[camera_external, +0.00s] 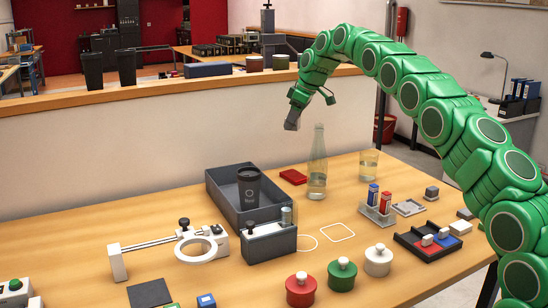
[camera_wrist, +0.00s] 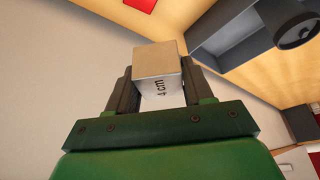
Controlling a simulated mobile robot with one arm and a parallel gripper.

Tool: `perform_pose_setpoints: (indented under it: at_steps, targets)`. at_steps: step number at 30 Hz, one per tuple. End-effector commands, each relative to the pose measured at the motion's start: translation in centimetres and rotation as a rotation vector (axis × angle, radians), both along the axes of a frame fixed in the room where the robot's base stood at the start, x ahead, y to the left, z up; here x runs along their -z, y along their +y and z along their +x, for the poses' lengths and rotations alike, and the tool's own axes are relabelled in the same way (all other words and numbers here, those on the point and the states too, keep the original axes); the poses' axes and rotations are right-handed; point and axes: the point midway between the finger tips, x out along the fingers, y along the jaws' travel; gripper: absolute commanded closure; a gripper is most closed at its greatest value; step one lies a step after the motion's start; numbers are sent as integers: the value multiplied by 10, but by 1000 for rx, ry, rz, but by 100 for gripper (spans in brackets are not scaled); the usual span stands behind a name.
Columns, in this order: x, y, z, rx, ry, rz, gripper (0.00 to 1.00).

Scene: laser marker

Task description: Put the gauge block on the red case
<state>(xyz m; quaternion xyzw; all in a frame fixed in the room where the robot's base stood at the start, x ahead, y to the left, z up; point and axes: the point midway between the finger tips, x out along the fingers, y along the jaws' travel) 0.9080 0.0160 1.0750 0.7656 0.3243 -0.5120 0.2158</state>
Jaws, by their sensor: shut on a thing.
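The gauge block, a small metallic cube marked "4 cm" (camera_wrist: 157,62), is held between the two dark fingers of my gripper (camera_wrist: 158,85). In the external view the gauge block (camera_external: 292,123) shows as a grey shape at the end of my green arm, up in the air above the table's back part. My gripper (camera_external: 297,105) is shut on it. The red case (camera_external: 293,176) lies flat on the table, left of the glass bottle and below the gripper in the picture. Part of the red case (camera_wrist: 141,5) shows at the wrist view's top edge. Its visible top is bare.
A clear bottle (camera_external: 317,165) stands close to the right of the red case. A grey bin (camera_external: 222,199) with a dark cup (camera_external: 248,187) in it stands to the left. A glass of liquid (camera_external: 369,164) is further right. A low wall (camera_external: 120,146) runs behind the table.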

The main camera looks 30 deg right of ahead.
Motion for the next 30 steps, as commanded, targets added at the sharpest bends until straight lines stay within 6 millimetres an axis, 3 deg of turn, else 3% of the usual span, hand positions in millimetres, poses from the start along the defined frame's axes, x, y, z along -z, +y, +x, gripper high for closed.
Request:
perform_pose_setpoints:
  at_steps: [4,14,30]
  targets:
    - [0,-13,3,17,-2,0,87]
    - [21,-11,2,15,1,-1,87]
    - [71,-11,3,15,-2,-1,87]
